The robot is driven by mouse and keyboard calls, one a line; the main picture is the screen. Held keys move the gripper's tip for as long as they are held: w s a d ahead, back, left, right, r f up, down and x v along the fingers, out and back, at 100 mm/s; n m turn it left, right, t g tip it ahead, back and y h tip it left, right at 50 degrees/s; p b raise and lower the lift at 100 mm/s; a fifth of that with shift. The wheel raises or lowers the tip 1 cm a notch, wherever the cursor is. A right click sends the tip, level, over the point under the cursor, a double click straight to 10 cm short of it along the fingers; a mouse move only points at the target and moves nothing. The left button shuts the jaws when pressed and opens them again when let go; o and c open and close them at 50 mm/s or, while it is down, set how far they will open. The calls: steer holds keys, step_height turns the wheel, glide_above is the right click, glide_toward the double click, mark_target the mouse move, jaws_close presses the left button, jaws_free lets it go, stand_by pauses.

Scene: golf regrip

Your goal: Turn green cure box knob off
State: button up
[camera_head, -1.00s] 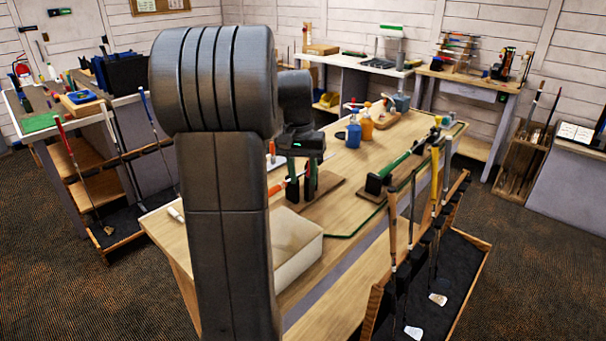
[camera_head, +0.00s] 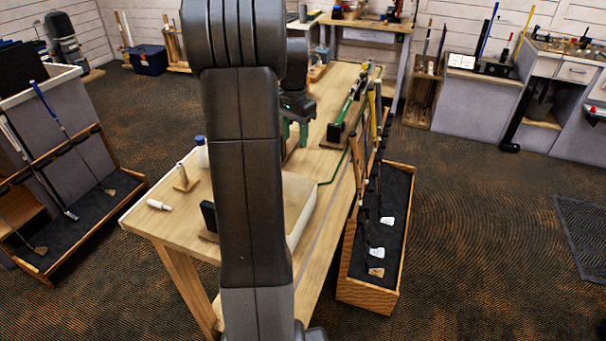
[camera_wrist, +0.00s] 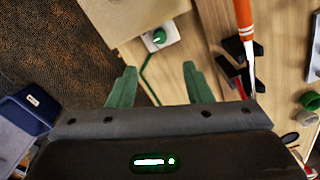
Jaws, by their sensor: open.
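A green knob (camera_wrist: 159,37) sits on a small white block (camera_wrist: 165,48) near the top of the wrist view. The block is beside a beige box (camera_wrist: 125,18), and a green line runs down from it. I cannot make out the knob in the head view. My gripper (camera_wrist: 161,84) is open and empty, its two green fingers spread below the knob in the picture and apart from it. In the head view my gripper (camera_head: 295,131) hangs over the long workbench (camera_head: 225,186), partly hidden behind my arm.
In the wrist view, an orange-gripped club (camera_wrist: 245,35) crosses black supports right of the knob. A wooden club rack (camera_head: 372,285) stands along the bench's right side.

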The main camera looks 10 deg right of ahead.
step_height(320, 180, down, 14)
steer(key=shift+d+r+p, duration=0.1)
steer(key=shift+p, duration=0.95)
steer(key=c, duration=1)
